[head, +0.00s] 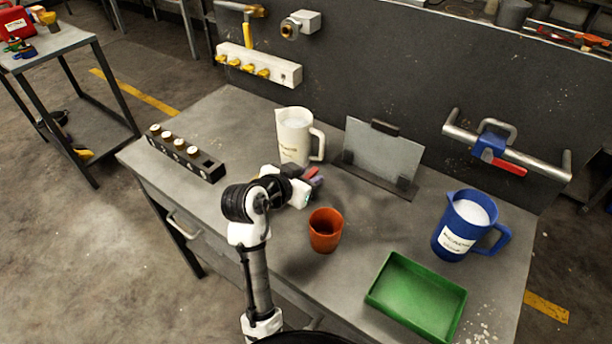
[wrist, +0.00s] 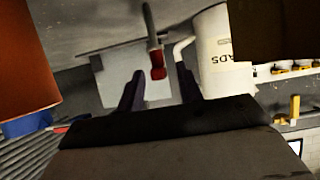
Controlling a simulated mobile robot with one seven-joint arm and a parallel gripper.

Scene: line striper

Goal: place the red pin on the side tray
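The red pin (wrist: 157,70) has a red head and a grey shaft; in the wrist view it shows between my fingers, with a gap on each side. In the head view a small red part (head: 311,171) shows at my fingertips, mostly hidden by my gripper. My gripper (head: 312,177) is open above the workbench, between the white jug and the orange cup; its two dark fingers also show in the wrist view (wrist: 159,85). Whether the pin's foot touches anything is unclear. A green tray (head: 385,313) lies empty at the bench's front right.
An orange cup (head: 325,232) stands close to my gripper, and a white jug (head: 293,138) just behind it. A grey plate on a stand (head: 381,158), a blue jug (head: 466,226) and a black block with several white-topped pieces (head: 197,168) also stand on the bench (head: 240,115).

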